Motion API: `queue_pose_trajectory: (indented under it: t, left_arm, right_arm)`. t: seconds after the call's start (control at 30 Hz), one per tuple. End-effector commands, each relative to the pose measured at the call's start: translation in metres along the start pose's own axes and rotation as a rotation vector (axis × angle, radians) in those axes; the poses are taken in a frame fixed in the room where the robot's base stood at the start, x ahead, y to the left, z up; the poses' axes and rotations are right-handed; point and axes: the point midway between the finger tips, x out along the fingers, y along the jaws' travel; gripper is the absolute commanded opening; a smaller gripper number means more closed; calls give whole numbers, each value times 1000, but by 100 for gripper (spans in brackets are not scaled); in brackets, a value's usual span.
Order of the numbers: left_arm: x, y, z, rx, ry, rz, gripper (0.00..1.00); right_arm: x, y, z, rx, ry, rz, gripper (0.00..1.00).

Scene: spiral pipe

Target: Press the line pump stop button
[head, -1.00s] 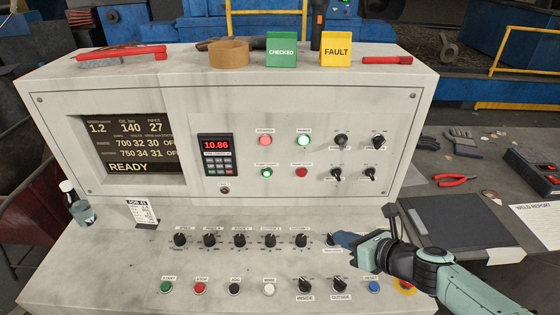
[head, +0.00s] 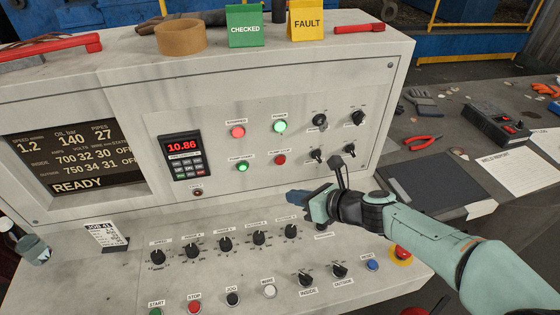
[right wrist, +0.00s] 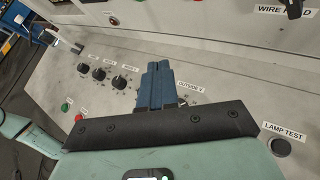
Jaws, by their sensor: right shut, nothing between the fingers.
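The red pump stop button (head: 280,159) is on the upright face of the console in the head view, right of a green pump button (head: 242,166). Its small label is hard to read. My right gripper (head: 292,201) is shut and empty, its blue fingers pointing left. In the picture it is below the red button and just above the row of knobs; its fingertips look apart from the button. In the right wrist view the shut blue fingers (right wrist: 158,82) point at the console. I cannot make out the pump stop button there. My left gripper is not in view.
Another red button marked STOP (head: 194,307) is on the lower panel beside green START (head: 156,312). Several black knobs (head: 259,237) line the sloped panel. A red emergency button (head: 401,252) stands at right. The lit keypad (head: 184,157) is left of the pump buttons.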

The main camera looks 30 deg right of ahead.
Motion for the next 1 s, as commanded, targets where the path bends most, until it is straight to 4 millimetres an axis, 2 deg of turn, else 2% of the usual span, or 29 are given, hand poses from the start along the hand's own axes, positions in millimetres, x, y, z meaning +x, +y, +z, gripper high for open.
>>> queue_pose_trajectory:
  t: [0.6, 1.0]
  left_arm:
    - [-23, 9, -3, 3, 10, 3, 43]
    - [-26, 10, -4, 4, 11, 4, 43]
  right_arm:
    - [52, -38, 39, 2, 0, 1, 0]
    - [59, -43, 43, 0, 0, 0, 0]
